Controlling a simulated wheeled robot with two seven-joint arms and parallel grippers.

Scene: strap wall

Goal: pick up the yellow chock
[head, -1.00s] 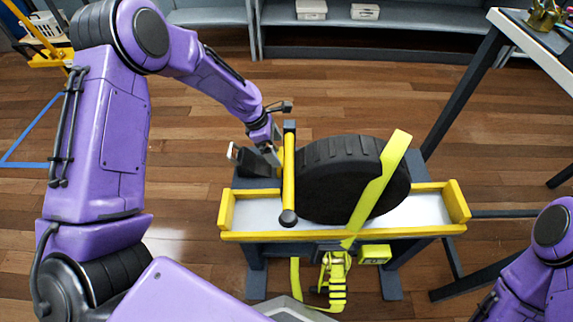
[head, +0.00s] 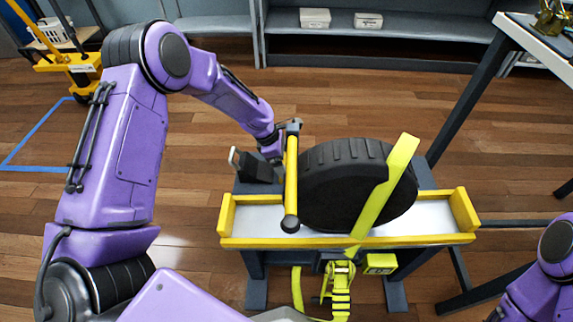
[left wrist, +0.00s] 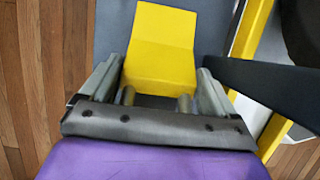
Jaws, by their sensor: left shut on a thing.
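The yellow chock (left wrist: 161,45) is between the two fingers of my left gripper (left wrist: 161,80) in the left wrist view. The fingers are shut on its near part, and its far part extends beyond them. In the head view my left gripper (head: 272,152) is behind and left of the black wheel, beside an upright yellow bar. I cannot make out the chock there, behind the gripper and bar. My right arm shows at the lower right, but its gripper is out of view.
The black wheel (head: 342,185) stands in a yellow-edged tray (head: 235,240) with a lime strap (head: 388,182) over it. The yellow bar (head: 291,180) stands close to my left gripper. A dark block (head: 256,168) is left of it. Open floor lies left.

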